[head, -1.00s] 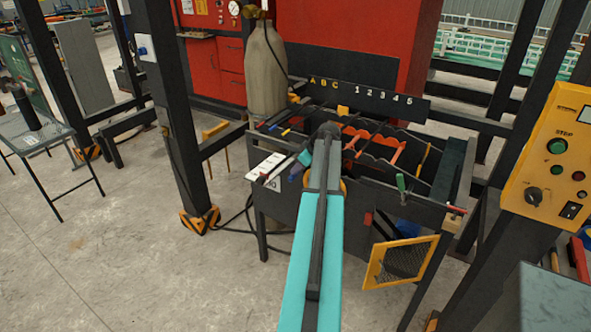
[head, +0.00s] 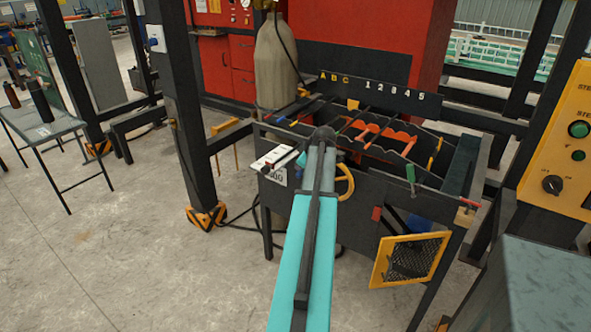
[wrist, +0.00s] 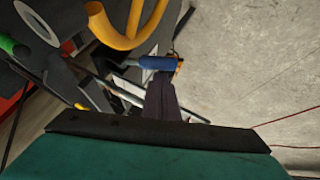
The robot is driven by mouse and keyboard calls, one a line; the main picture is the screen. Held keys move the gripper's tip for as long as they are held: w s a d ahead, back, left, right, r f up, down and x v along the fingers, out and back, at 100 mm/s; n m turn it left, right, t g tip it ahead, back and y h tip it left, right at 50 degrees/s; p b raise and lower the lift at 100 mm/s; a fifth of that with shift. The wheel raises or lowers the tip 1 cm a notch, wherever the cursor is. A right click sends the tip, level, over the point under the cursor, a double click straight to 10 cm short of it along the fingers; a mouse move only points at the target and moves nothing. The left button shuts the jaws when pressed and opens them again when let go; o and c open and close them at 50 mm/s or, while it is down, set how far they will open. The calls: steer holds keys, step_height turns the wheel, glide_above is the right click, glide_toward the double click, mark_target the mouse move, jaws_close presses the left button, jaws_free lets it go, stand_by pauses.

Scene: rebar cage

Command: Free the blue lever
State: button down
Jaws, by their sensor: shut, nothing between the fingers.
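In the wrist view a blue cylindrical handle (wrist: 152,62), which looks like the blue lever, lies roughly level across the picture, with an orange-edged part at its right end. My gripper (wrist: 160,82) is shut and empty, its dark tips just below the handle in the picture. I cannot tell whether they touch it. In the head view my teal arm reaches over the dark workbench (head: 352,205) and hides the lever and most of my gripper.
A green handle (head: 410,174), a yellow mesh door (head: 410,260) and orange racks (head: 375,140) are on the bench. A yellow control panel (head: 562,150) stands right.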

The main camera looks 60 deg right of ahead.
steer(key=shift+f, duration=0.35)
stand_by(0.3)
steer(key=w+a+b+v, duration=0.1)
steer(key=w+v, duration=0.1)
steer(key=v, duration=1)
steer(key=shift+a+r, duration=0.45)
steer(key=shift+r, duration=0.25)
